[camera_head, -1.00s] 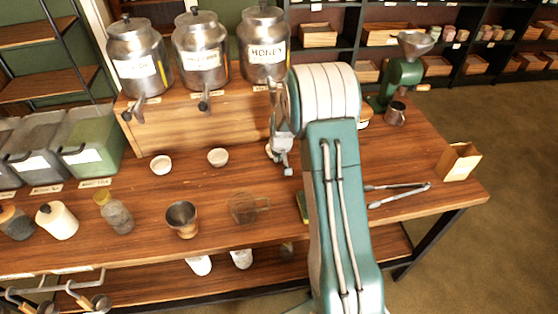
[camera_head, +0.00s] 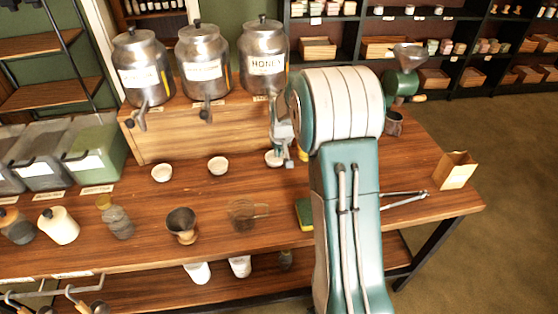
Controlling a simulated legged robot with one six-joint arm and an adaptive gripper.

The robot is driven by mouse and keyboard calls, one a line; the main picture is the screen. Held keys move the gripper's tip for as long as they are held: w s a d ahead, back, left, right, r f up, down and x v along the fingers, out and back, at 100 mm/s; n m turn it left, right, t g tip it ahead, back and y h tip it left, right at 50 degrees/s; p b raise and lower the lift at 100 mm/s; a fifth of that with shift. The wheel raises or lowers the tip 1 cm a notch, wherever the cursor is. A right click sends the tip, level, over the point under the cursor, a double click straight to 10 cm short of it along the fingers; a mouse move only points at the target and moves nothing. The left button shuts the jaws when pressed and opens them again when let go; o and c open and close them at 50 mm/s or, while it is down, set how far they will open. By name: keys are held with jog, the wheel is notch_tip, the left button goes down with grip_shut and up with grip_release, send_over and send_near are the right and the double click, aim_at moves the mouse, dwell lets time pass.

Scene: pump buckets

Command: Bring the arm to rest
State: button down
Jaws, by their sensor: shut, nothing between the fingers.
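My arm (camera_head: 345,200) rises at the right of centre and is folded at its thick white-and-green elbow. My gripper (camera_head: 288,158) hangs to the left of the elbow, small and partly hidden by it, shut and empty. It shows in front of the honey bucket (camera_head: 263,58) and close to a small white bowl (camera_head: 273,158). The other two metal pump buckets, the middle one (camera_head: 203,62) and the left one (camera_head: 141,68), stand upright beside it on a wooden riser (camera_head: 190,133).
Two white bowls (camera_head: 162,172) (camera_head: 218,165), a metal cup (camera_head: 182,224), a glass mug (camera_head: 242,213) and a sponge (camera_head: 304,213) stand on the wooden table. Tongs (camera_head: 405,199), a paper bag (camera_head: 455,170) and a green grinder (camera_head: 402,80) are to the right of my arm.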

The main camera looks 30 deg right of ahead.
jog(key=shift+r, duration=0.3)
jog(key=s+a+r+n+t, duration=0.1)
jog(key=s+a+r, duration=0.4)
jog(key=s+r, duration=0.25)
jog(key=s+a+r, duration=0.5)
jog(key=s+r, duration=0.2)
jog(key=r, duration=0.1)
jog(key=s+a+r, duration=0.1)
jog(key=s+a, duration=0.1)
jog(key=s, duration=0.6)
jog(key=s+a+r+n+t, duration=0.1)
jog(key=s+a+r, duration=0.1)
jog(key=s, duration=0.7)
jog(key=shift+s+a+y, duration=0.2)
jog(key=shift+a+y, duration=0.1)
jog(key=shift+a, duration=0.15)
